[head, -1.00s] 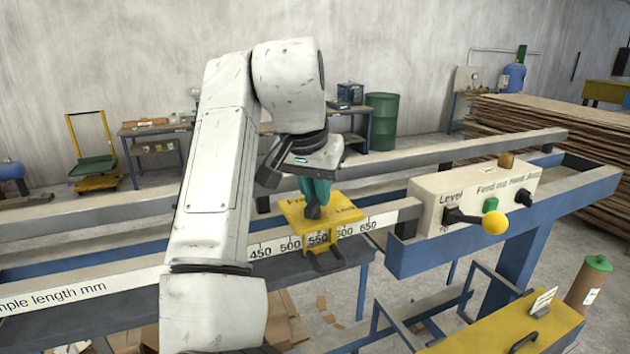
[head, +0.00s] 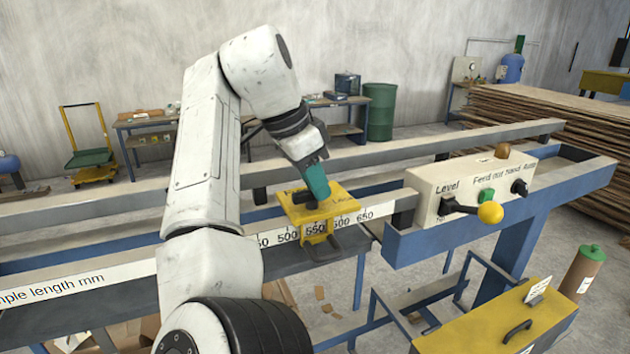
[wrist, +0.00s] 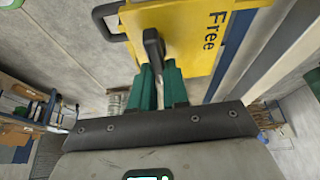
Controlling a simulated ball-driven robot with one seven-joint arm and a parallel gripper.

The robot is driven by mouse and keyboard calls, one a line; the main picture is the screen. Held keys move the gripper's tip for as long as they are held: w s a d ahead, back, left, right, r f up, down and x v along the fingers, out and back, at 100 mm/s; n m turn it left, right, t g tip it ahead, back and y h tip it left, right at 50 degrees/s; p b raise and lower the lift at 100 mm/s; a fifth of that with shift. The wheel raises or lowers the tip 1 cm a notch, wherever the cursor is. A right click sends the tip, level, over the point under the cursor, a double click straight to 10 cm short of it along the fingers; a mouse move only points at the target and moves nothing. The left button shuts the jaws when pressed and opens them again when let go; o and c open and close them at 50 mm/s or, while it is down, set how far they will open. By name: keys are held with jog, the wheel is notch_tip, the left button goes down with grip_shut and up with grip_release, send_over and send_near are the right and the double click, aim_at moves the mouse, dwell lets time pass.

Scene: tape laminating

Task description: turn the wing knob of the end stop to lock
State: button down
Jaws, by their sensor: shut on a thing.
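The end stop is a yellow block (head: 345,206) on the scale rail, with its window around the 550 mark. Its top carries lettering at the left and right; "Free" reads clearly in the wrist view, where the yellow face (wrist: 190,30) fills the top. The dark wing knob (wrist: 153,46) stands out from that face. My gripper (wrist: 160,78), with teal fingers, is shut on the wing knob. In the head view my gripper (head: 318,190) leans over the block, and part of the dark knob (head: 302,200) shows beside the fingertips.
A light control box (head: 455,195) with a yellow ball lever (head: 490,212) stands right of the end stop. The long rail (head: 380,158) runs behind. A dark handle (head: 325,250) sticks out at the block's front.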

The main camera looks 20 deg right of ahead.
jog(key=shift+m, duration=0.3)
jog(key=c, duration=1.1)
grip_release()
jog(key=v, duration=1)
jog(key=shift+w+a+r, duration=0.1)
jog(key=shift+w+r, duration=0.05)
jog(key=shift+r, duration=0.25)
